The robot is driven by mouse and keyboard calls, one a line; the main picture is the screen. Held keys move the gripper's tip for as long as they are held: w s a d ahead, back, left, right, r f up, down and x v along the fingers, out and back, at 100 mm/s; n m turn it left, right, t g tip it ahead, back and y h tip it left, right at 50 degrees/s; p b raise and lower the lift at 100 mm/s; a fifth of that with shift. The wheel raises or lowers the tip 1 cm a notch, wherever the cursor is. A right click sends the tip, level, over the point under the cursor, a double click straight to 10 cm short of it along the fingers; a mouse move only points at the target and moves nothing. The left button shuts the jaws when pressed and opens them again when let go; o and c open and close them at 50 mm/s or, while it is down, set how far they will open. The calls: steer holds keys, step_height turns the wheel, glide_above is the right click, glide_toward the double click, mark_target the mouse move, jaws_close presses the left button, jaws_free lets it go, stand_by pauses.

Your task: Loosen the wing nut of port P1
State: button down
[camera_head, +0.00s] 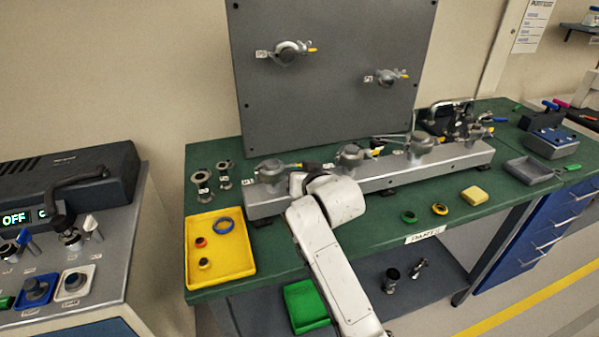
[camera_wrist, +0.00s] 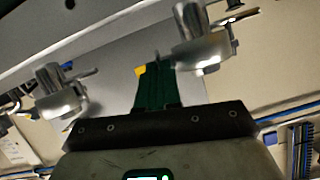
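Several clamped ports stand on a grey metal manifold (camera_head: 379,181) on the green bench, among them a left one (camera_head: 270,171), a middle one (camera_head: 350,156) and a right one (camera_head: 420,144). Two more clamped ports, left (camera_head: 288,53) and right (camera_head: 386,77), are on the upright grey panel. Their tags are too small to read, so I cannot tell which is P1. Yellow-tipped parts show at several clamps. My gripper (camera_head: 314,167) is by the manifold, between the left and middle ports; its fingers are hidden. The wrist view shows two blurred metal clamps, one left (camera_wrist: 60,93) and one upper right (camera_wrist: 200,40).
A yellow tray (camera_head: 235,262) with rings lies at the bench's left front. Loose flanges (camera_head: 201,181) stand behind it. Green and yellow rings (camera_head: 440,209) and a yellow block (camera_head: 474,195) lie at the front. A grey tray (camera_head: 528,170) is farther right. A control console (camera_head: 60,250) stands left.

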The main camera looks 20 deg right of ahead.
steer(key=shift+a+n+h, duration=0.15)
steer(key=shift+n+h, duration=0.15)
steer(key=shift+n, duration=0.1)
steer(key=c, duration=1.8)
jaws_free()
steer(key=o, duration=0.5)
steer(key=shift+w, duration=0.1)
